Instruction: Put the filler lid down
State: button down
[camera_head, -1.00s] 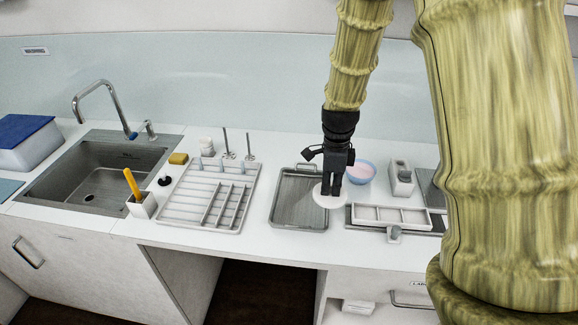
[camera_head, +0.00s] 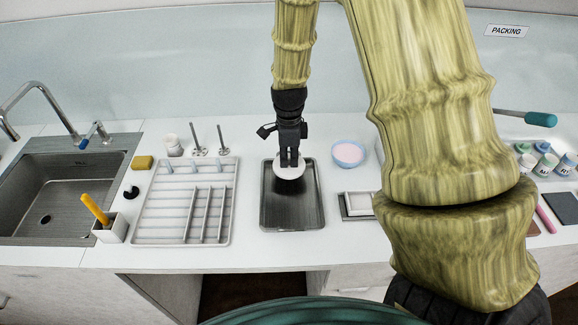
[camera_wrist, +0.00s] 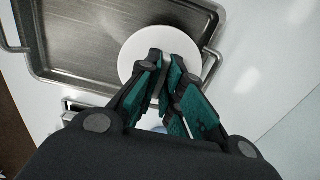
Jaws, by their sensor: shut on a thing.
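The filler lid is a white round disc (camera_head: 290,174), and it also shows in the wrist view (camera_wrist: 135,52). My gripper (camera_head: 289,164) points down with its fingers closed on the middle of the lid; its fingertips also show in the wrist view (camera_wrist: 165,60). The lid overlaps the far end of a grey metal tray (camera_head: 292,212) in the head view. In the wrist view it covers part of the tray's rim (camera_wrist: 100,88) near a handle. I cannot tell whether the lid touches the tray or hangs above it.
A white divided rack (camera_head: 160,235) stands left of the tray, with the sink (camera_head: 55,190) beyond it. A blue bowl with pink contents (camera_head: 349,153) stands right of the lid. A small white tray (camera_head: 358,204) is partly behind my arm. The tray's near part is empty.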

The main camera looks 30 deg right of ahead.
aim_at(290, 169)
jog(key=shift+s+f, duration=0.25)
jog(key=shift+f, duration=0.3)
jog(key=shift+w+f+p, duration=0.1)
jog(key=shift+f+p, duration=0.55)
jog(key=shift+f, duration=1)
jog(key=shift+f, duration=0.15)
jog(key=c, duration=1.6)
grip_release()
jog(key=shift+o, duration=0.2)
jog(key=shift+r+b, duration=1.9)
jog(key=shift+r, duration=4.25)
